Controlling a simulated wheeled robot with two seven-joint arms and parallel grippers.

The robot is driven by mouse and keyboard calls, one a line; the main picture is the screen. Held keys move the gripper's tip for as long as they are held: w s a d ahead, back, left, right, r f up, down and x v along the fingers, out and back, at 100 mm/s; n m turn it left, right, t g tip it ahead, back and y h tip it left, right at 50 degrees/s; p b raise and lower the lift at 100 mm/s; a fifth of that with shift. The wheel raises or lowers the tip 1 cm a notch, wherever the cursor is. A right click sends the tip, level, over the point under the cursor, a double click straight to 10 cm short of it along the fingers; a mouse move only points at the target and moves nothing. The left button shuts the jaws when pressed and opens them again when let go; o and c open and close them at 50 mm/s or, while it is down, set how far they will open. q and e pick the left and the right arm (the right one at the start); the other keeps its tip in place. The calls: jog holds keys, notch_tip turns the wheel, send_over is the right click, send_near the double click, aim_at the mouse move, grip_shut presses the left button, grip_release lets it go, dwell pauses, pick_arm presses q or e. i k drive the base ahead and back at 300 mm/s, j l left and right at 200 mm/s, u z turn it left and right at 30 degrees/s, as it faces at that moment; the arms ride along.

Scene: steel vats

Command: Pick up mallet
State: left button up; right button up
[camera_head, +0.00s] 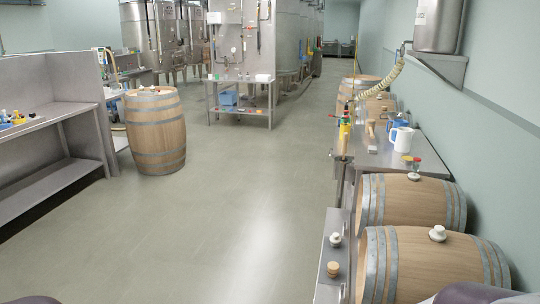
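A light wooden piece that looks like the mallet (370,128) is on the steel table (384,158) along the right wall. It is small in the picture, and I cannot make out its head and handle clearly. It is left of a white jug (401,139) and right of a yellow container. Neither of my grippers shows. Only dark rounded parts, likely of my own arms, show at the bottom left and bottom right edges.
Two barrels (412,201) (450,266) lie on their sides at the near right, beside a narrow steel ledge (333,250). An upright barrel (156,130) stands left of centre. A steel bench (50,130) is at the left. The middle floor is clear.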

aim_at(370, 123)
jog(key=i, duration=2.55)
jog(key=i+j+z, duration=0.2)
jog(key=i, duration=0.3)
jog(key=i+j+z, duration=0.2)
jog(key=i, duration=0.3)
jog(key=i+j+z, duration=0.2)
jog(key=i, duration=0.25)
jog(key=i+j+z, duration=0.2)
jog(key=i, duration=0.25)
jog(key=i+j+z, duration=0.8)
jog(key=j+z, duration=0.15)
jog(key=i+j+z, duration=0.15)
jog(key=j+z, duration=0.15)
jog(key=j, duration=0.25)
